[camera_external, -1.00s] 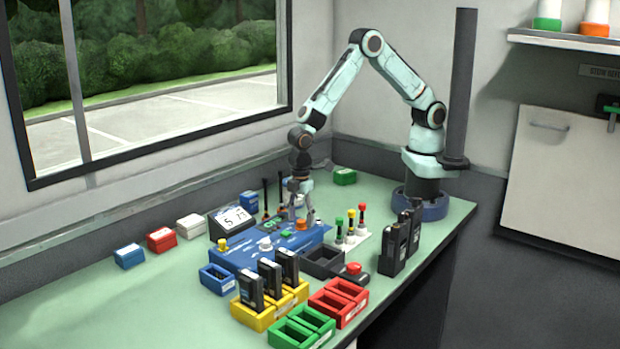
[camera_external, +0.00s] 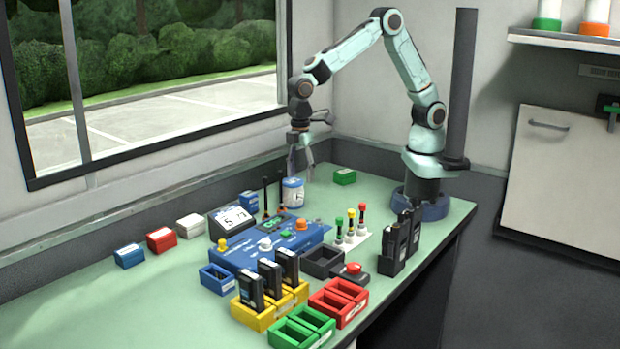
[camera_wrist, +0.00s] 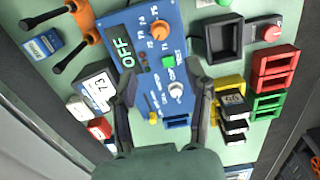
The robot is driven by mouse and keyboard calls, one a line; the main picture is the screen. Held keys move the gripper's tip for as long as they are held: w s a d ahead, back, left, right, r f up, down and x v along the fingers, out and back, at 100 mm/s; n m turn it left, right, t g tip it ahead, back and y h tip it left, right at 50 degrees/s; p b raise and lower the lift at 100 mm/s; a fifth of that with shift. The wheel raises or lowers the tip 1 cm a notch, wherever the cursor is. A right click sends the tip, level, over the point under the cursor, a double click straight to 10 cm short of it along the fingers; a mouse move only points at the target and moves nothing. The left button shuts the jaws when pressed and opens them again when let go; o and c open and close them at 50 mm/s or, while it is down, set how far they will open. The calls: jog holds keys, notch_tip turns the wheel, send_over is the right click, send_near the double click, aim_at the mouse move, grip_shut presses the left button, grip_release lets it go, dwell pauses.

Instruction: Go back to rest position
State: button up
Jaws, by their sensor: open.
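My gripper (camera_external: 300,168) is open and empty. It hangs above the back of the table, pointing down, near a white and blue round container (camera_external: 293,193) and clear of the blue control box (camera_external: 265,245). In the wrist view its two dark fingers (camera_wrist: 162,105) stand apart over the blue box (camera_wrist: 150,60).
Black radios stand in yellow bins (camera_external: 254,317) and a black charger (camera_external: 390,266). A dark pole (camera_external: 463,90) stands beside my arm; the window is at left.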

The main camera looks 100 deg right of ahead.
jog(key=s+d+r+m+t, duration=0.3)
jog(key=d+r, duration=0.7)
jog(key=r, duration=0.2)
jog(key=s+d+f+m+g, duration=0.1)
jog(key=s+d+f+m, duration=0.1)
jog(key=s, duration=0.8)
jog(key=s+d+f+m+g, duration=0.1)
jog(key=s+f+m+g, duration=0.1)
jog(key=s, duration=0.8)
jog(key=shift+s+d+f+m+y, duration=0.2)
jog(key=shift+s+d+m+y, duration=0.15)
jog(key=shift+m+y, duration=0.05)
dwell(0.4)
